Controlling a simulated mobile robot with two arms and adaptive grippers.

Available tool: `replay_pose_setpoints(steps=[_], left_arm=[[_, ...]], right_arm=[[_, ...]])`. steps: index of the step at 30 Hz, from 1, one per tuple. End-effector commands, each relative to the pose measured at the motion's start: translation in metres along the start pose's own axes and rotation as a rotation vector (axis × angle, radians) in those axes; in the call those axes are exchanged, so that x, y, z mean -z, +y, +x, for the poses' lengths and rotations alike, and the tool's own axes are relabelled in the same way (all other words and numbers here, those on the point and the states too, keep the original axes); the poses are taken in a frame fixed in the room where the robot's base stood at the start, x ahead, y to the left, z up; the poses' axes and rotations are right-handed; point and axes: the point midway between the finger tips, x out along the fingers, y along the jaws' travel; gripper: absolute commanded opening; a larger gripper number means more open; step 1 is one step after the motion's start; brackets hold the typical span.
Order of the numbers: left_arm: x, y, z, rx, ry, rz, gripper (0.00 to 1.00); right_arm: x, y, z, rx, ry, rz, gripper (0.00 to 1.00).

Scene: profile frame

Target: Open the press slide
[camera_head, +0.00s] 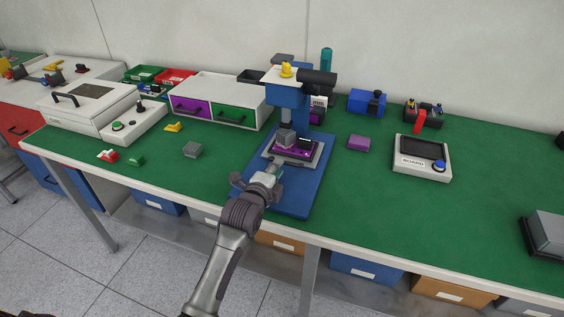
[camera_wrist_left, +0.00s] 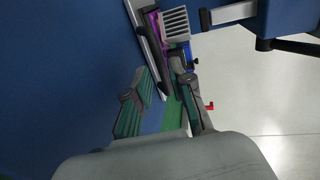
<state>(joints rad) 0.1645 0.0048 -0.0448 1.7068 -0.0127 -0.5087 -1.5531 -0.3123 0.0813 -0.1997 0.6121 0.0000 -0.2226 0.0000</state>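The blue press (camera_head: 288,97) stands on the green bench with its blue base (camera_head: 286,201) reaching to the front edge. Its slide (camera_head: 318,157) is a light grey plate low on the base, carrying a purple piece (camera_head: 291,153) with a grey finned block on top. In the left wrist view the slide (camera_wrist_left: 139,20) and the purple piece (camera_wrist_left: 156,27) are at the top. My left gripper (camera_head: 262,178) is just in front of the slide, above the blue base. Contact with the slide cannot be told. My right gripper is not in view.
A purple block (camera_head: 359,142) and a white board device (camera_head: 422,158) are to the right. The bench's right middle is clear.

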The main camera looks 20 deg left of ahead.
Motion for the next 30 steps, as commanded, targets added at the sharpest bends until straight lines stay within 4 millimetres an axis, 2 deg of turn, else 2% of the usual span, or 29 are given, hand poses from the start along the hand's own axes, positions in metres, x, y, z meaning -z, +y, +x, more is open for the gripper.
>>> replay_pose_setpoints(steps=[3,9,20,24,30], left_arm=[[0.000,0.000,0.022,0.000,-0.001,-0.002,0.22],[0.000,0.000,0.042,0.000,0.000,-0.001,0.22],[0.000,0.000,0.046,-0.001,-0.001,-0.001,0.22],[0.000,0.000,0.046,-0.001,-0.001,-0.001,0.00],[0.000,0.001,0.046,-0.001,0.000,-0.001,0.00]], right_arm=[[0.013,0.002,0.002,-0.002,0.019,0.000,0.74],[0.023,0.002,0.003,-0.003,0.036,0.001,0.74],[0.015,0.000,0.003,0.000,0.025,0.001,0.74],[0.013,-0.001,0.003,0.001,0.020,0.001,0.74],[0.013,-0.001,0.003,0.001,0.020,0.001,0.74]])
